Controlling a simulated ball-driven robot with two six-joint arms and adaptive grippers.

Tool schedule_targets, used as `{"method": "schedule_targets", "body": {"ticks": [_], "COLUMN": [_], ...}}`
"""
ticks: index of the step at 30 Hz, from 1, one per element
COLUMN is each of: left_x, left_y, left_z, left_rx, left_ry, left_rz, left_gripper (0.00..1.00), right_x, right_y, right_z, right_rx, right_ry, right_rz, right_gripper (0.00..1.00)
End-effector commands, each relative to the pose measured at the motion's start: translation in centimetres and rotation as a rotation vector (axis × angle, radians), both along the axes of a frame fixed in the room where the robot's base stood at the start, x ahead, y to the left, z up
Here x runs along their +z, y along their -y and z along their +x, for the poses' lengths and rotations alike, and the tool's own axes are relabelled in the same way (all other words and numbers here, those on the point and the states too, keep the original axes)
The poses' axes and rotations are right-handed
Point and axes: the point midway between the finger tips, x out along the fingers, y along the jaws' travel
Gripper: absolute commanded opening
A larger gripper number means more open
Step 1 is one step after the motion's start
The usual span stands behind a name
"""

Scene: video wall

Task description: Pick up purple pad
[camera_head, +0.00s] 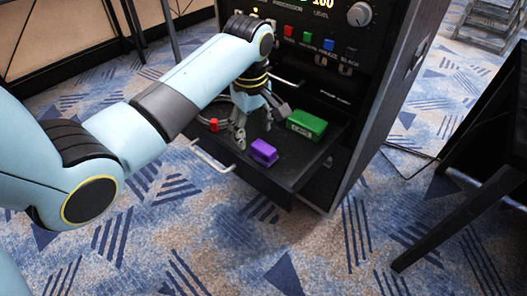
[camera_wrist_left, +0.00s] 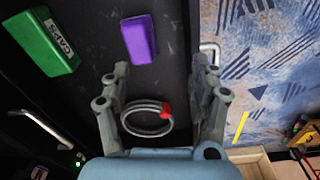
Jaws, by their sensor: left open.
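The purple pad (camera_head: 264,152) lies on the black drawer floor near the front, just right of my left gripper's fingers. In the left wrist view the purple pad (camera_wrist_left: 139,40) shows beyond the fingertips, toward the top. My left gripper (camera_head: 260,128) is open and points down over the drawer. In the left wrist view my left gripper (camera_wrist_left: 162,70) has its two fingers wide apart with nothing held. My right gripper is not in view.
The open drawer (camera_head: 293,183) extends from a black rack. A green case (camera_head: 306,125) lies right of the pad. A coiled cable with a red part (camera_wrist_left: 165,112) shows between the fingers in the wrist view. The drawer has a metal handle (camera_head: 211,160). Carpet lies in front.

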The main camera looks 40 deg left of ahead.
Motion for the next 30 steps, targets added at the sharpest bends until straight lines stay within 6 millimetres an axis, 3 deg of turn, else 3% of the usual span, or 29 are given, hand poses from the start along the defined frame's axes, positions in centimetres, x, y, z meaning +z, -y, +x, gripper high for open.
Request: {"method": "schedule_targets", "body": {"ticks": [3,7,15,23,30], "left_x": [0.9,0.7,-3.7,-5.5,-9.3], "left_y": [-0.4,-0.5,-0.4,-0.1,0.4], "left_z": [2.3,3.3,3.3,3.4,3.5], "left_rx": [0.131,0.211,0.219,0.217,0.216], "left_ry": [-0.016,-0.03,-0.034,-0.032,-0.033], "left_rz": [-0.015,-0.024,-0.025,-0.026,-0.023], "left_gripper": [0.62,0.62,0.62,0.62,0.62], "right_x": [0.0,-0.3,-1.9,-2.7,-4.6], "right_y": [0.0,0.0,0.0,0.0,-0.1], "right_z": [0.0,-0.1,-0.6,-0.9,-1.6], "right_rx": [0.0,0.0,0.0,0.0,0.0], "right_ry": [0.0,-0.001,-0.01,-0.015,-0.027], "right_rz": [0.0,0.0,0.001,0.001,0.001], "right_gripper": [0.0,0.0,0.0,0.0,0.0]}}
